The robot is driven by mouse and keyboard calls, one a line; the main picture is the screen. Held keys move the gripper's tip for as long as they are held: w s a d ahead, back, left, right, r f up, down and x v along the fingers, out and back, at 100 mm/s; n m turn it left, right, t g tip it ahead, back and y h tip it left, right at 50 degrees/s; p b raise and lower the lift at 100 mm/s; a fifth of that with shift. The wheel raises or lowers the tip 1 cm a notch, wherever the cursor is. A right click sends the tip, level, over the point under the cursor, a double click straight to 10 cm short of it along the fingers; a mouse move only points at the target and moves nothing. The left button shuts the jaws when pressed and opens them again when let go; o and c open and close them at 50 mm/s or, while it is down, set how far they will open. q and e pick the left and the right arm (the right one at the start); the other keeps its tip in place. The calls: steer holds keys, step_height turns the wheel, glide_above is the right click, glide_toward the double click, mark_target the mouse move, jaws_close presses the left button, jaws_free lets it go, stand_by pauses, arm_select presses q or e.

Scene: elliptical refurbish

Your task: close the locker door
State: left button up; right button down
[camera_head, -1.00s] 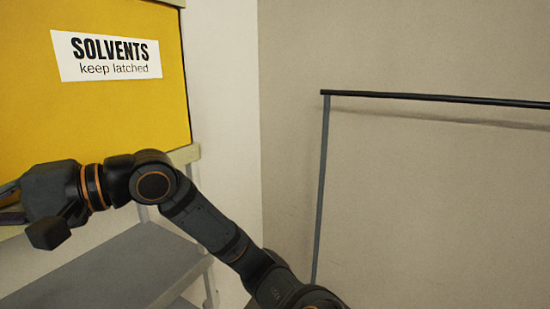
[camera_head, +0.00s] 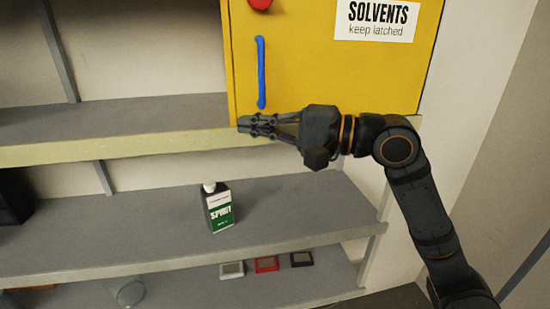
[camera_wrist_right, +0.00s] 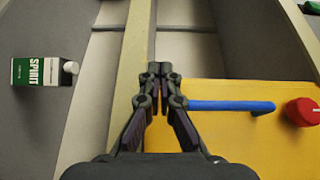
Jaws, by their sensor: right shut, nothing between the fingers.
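The yellow locker door (camera_head: 330,65) stands upright and faces me, with a blue bar handle (camera_head: 261,72) and a red knob (camera_head: 260,3) near its left edge. Its top is cut off in the head view, and I cannot tell whether a gap remains along its edge. My right gripper (camera_head: 241,125) is shut and empty in front of the door's lower left corner, just below the handle. In the right wrist view, the gripper (camera_wrist_right: 160,70) points along the door's bottom edge, with the handle (camera_wrist_right: 232,106) and knob (camera_wrist_right: 302,111) to its right. My left gripper is out of view.
The locker sits on a shelf with a pale front edge (camera_head: 110,150). A dark SPIRIT bottle (camera_head: 218,207) stands on the shelf below. Lower down are white (camera_head: 232,271), red (camera_head: 266,264) and black (camera_head: 302,259) small items and a clear glass (camera_head: 131,292). The upper shelf left of the locker is clear.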

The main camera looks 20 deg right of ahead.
steer(key=s+a+b, duration=0.2)
steer(key=s+b, duration=0.5)
steer(key=s, duration=0.4)
steer(key=w+d+f+n+h, duration=0.1)
steer(key=w+d+f+h, duration=0.15)
steer(key=f, duration=0.85)
steer(key=w+d+f+n+h, duration=0.1)
steer(key=w+f+n+h, duration=0.2)
steer(key=f, duration=0.9)
steer(key=w+d+f+h, duration=0.25)
steer(key=w+f, duration=0.25)
steer(key=f, duration=0.6)
steer(key=s+d+f+n+g+h, duration=0.2)
steer(key=s+d+f+g+h, duration=0.2)
steer(key=s+f, duration=0.65)
steer(key=s+d+f+n+g+h, duration=0.2)
steer(key=s+d+f+g+h, duration=0.15)
steer(key=s+f, duration=0.7)
step_height(320, 180, down, 30)
steer(key=d+g, duration=0.1)
steer(key=d, duration=0.2)
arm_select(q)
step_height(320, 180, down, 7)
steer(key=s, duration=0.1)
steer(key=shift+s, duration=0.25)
arm_select(e)
steer(key=s+d+f+g, duration=0.1)
steer(key=s+f, duration=1.4)
steer(key=s, duration=0.3)
